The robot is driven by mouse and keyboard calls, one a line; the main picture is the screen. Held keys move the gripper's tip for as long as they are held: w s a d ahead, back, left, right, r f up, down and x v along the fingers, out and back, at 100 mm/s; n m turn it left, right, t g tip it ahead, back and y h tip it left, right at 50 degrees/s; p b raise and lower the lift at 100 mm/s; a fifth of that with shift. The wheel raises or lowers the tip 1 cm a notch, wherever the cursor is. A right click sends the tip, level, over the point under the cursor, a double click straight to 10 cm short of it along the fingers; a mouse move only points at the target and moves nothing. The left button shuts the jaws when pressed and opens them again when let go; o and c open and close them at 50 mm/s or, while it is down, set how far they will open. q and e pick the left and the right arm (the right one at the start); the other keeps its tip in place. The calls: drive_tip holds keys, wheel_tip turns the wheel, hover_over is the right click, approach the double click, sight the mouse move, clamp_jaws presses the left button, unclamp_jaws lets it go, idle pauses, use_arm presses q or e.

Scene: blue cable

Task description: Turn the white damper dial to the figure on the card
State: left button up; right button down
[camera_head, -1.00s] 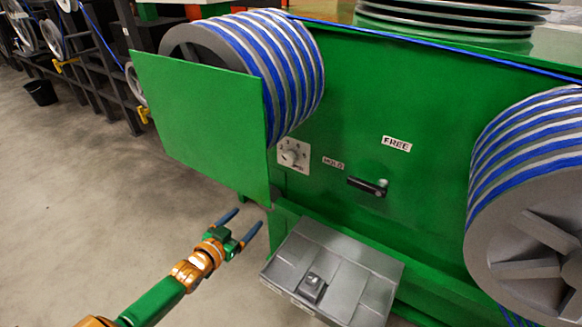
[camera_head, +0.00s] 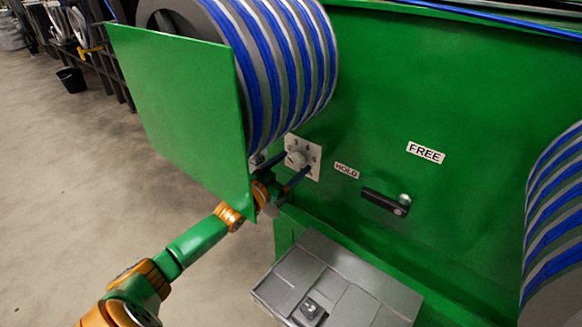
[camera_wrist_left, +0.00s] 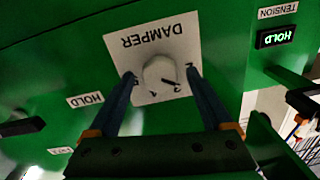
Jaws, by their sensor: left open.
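The white damper dial (camera_head: 297,158) is a round knob on a white numbered plate on the green machine front. In the left wrist view the dial (camera_wrist_left: 159,74) appears upside down under the word DAMPER, its dark pointer mark seeming to lie near the 3. My left gripper (camera_head: 297,162) is open, with one blue finger on each side of the dial. In the left wrist view the fingertips (camera_wrist_left: 160,76) straddle the knob with small gaps; contact cannot be told. No card with a figure can be made out. My right gripper is not in view.
A green panel (camera_head: 180,110) stands out left of the dial, close to my left wrist. A drum (camera_head: 285,70) wound with blue cable is above. A black lever (camera_head: 384,202) sits between the HOLD and FREE labels. A grey box (camera_head: 340,285) juts out below.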

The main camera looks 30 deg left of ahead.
use_arm(q)
clamp_jaws()
drive_tip(key=shift+m, duration=0.3)
drive_tip(key=m+p, duration=0.1)
drive_tip(key=m, duration=0.2)
drive_tip(key=shift+m, duration=0.3)
drive_tip(key=m, duration=0.5)
drive_tip(key=shift+m, duration=0.5)
unclamp_jaws()
